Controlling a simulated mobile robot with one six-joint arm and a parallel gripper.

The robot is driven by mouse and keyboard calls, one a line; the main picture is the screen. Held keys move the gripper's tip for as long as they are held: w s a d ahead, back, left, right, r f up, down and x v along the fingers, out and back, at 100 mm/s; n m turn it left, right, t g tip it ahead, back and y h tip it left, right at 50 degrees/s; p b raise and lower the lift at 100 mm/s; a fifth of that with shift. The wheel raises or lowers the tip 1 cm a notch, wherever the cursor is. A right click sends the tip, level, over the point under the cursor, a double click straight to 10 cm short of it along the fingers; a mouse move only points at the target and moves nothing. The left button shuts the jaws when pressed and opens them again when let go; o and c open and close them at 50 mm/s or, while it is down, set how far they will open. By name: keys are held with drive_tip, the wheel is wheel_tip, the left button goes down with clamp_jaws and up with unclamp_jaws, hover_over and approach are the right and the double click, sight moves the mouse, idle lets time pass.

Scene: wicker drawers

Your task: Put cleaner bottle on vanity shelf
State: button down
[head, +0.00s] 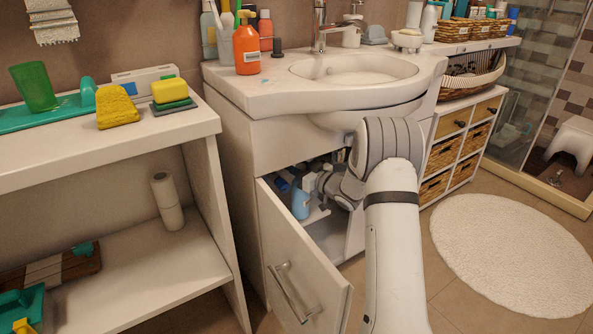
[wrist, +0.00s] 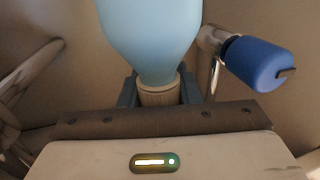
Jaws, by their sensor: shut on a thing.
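The light blue cleaner bottle (head: 300,203) shows in the head view inside the open vanity cabinet, under the basin. In the wrist view the bottle (wrist: 152,38) fills the top middle, its cream neck or cap between the fingers of my gripper (wrist: 159,92). My gripper is shut on the bottle at that neck. In the head view my arm reaches into the cabinet and hides part of the inside. The vanity (head: 245,140) has a white top with a basin. A pale ledge shows inside; whether the bottle touches it I cannot tell.
The open cabinet door (head: 300,265) stands at the left of my arm. A blue-ended metal pipe or valve (wrist: 258,63) is close to the bottle's right in the wrist view. A white open shelf unit (head: 110,150) stands left. An orange bottle (head: 247,45) is on the vanity top.

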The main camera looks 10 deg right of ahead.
drive_tip(key=shift+f, duration=0.2)
drive_tip(key=c, duration=1.1)
unclamp_jaws()
drive_tip(key=shift+o, duration=0.2)
drive_tip(key=shift+r, duration=0.1)
drive_tip(key=shift+s+d, duration=0.15)
drive_tip(key=shift+s, duration=0.05)
drive_tip(key=p+v, duration=0.3)
drive_tip(key=v, duration=0.8)
drive_tip(key=shift+s+p, duration=0.25)
drive_tip(key=shift+p, duration=0.1)
drive_tip(key=shift+d, duration=0.1)
